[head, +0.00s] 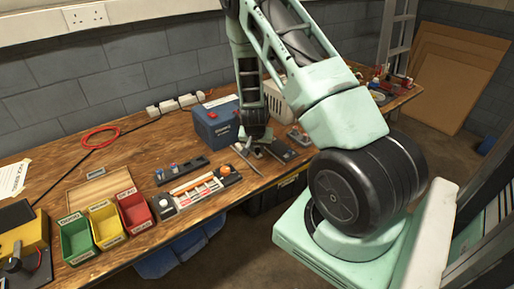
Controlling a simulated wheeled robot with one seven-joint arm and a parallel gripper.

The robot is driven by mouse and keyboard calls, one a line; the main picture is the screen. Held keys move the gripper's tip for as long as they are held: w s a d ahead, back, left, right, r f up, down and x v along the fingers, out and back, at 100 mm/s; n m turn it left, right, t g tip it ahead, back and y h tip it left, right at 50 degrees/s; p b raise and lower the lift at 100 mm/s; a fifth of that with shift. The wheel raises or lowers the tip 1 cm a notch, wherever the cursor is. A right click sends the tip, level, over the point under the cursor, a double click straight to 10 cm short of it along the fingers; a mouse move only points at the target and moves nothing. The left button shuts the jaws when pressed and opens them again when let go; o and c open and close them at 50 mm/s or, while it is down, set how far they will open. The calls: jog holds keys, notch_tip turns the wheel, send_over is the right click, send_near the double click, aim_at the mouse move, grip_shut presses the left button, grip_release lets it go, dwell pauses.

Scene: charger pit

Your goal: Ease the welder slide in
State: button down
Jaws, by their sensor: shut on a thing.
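My gripper (258,147) points down at the far part of the workbench, just right of a blue box. Its fingertips are small and dark here, and they are closed on a small part at the left end of a low dark fixture (282,152) on the bench top. I take this fixture to be the one with the welder slide. The slide itself is mostly hidden by the fingers, and I cannot tell how far in it sits.
The blue box (212,128) stands close left of my gripper. A thin grey bar (245,160) lies in front. A panel with orange and white parts (195,188) and green (77,240), yellow (107,224) and red bins (135,213) are nearer. The bench edge runs along the right.

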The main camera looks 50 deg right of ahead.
jog(key=shift+w, duration=0.25)
jog(key=c, duration=1.3)
grip_release()
jog(key=shift+o, duration=0.2)
jog(key=shift+r, duration=0.15)
jog(key=p+v, duration=0.1)
jog(key=v, duration=1.6)
jog(key=shift+s+p, duration=0.15)
jog(key=shift+p, duration=0.15)
jog(key=shift+a, duration=0.1)
